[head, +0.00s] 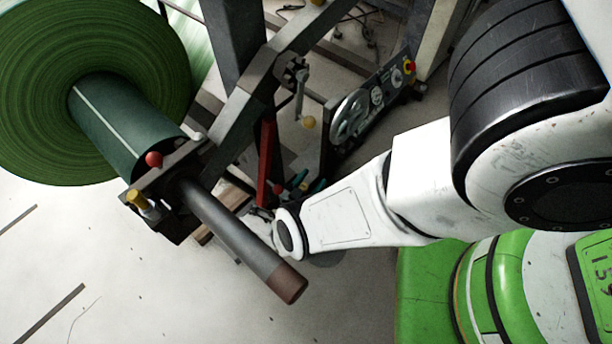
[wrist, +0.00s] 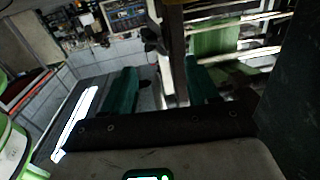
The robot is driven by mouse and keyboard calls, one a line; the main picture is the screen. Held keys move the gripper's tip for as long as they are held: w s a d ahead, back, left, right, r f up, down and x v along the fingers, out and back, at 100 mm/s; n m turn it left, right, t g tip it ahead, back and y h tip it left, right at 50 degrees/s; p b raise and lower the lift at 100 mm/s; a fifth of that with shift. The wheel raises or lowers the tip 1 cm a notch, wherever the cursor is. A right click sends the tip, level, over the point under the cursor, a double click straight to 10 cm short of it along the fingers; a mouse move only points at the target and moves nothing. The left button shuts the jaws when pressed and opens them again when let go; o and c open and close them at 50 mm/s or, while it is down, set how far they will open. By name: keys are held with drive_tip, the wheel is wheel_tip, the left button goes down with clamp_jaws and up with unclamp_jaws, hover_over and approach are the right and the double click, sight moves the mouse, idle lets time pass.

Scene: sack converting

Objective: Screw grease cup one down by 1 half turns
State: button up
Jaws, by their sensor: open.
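A small cup with a brass-yellow cap (head: 137,198) sits on the dark bearing block (head: 170,190) at the near end of the green roll's core; it looks like a grease cup. No number on it is readable. In the wrist view my gripper (wrist: 160,65) shows two dark green fingers spread wide apart, with nothing between them. In the head view my white arm ends right of the bearing block, beyond the dark shaft, and the fingers cannot be made out clearly. I cannot pick out the cup in the wrist view.
A dark shaft with a brown end (head: 290,284) juts out from the block towards the front. A red ball knob (head: 153,159) is beside the cup. The big green roll (head: 60,45) is behind. A control panel (head: 370,100) stands back right.

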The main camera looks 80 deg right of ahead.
drive_tip(key=s+a+r+p, duration=0.5)
drive_tip(key=s+r+p, duration=0.1)
drive_tip(key=s+p, duration=0.3)
drive_tip(key=shift+s+a, duration=0.2)
drive_tip(key=shift+a, duration=0.1)
drive_tip(key=shift+r, duration=0.1)
